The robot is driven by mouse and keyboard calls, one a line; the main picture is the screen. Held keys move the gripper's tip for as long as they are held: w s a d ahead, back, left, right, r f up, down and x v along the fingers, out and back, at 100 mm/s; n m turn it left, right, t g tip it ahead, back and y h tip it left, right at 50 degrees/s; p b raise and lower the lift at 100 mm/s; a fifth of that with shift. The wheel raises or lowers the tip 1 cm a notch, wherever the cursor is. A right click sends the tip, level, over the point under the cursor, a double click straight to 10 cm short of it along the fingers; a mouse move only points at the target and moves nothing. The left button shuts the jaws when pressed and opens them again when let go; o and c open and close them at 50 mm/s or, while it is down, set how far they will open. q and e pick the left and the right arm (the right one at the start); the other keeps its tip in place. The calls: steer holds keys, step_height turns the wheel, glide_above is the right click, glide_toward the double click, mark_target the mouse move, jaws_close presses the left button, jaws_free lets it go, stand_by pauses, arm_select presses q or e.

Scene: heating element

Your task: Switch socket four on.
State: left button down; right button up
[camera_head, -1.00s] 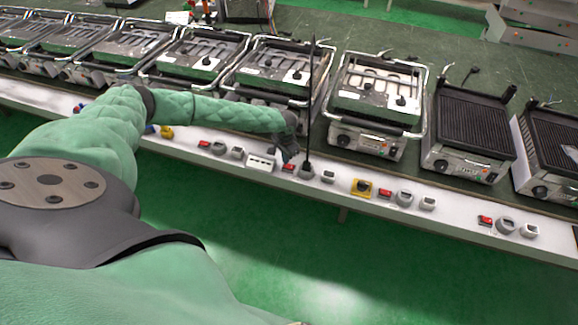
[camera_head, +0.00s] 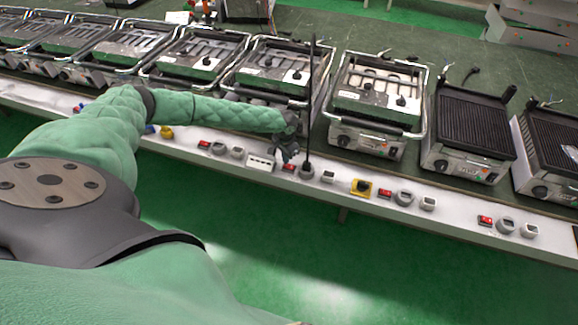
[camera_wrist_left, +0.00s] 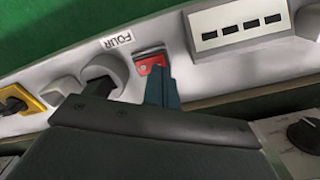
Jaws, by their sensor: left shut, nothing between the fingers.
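The red switch (camera_wrist_left: 152,61) sits beside the FOUR label (camera_wrist_left: 117,40) in the left wrist view. In the head view the red switch (camera_head: 289,168) is on the bench's white front strip, left of a round grey socket (camera_head: 307,171). In the wrist view that socket (camera_wrist_left: 103,75) has a dark plug in it. My left gripper (camera_wrist_left: 162,88) is shut and empty, its fingertips over the lower edge of the switch. I cannot tell whether they touch it. In the head view my left gripper (camera_head: 287,153) is just above the switch. The switch's on or off position is unclear.
A white slotted panel (camera_head: 261,161) is left of the switch. A yellow switch (camera_head: 362,188) and another red switch (camera_head: 385,194) are farther right. A thin dark upright cable (camera_head: 310,110) rises from the socket. Contact grills (camera_head: 375,105) line the bench behind.

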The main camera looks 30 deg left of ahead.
steer(key=shift+a, duration=0.15)
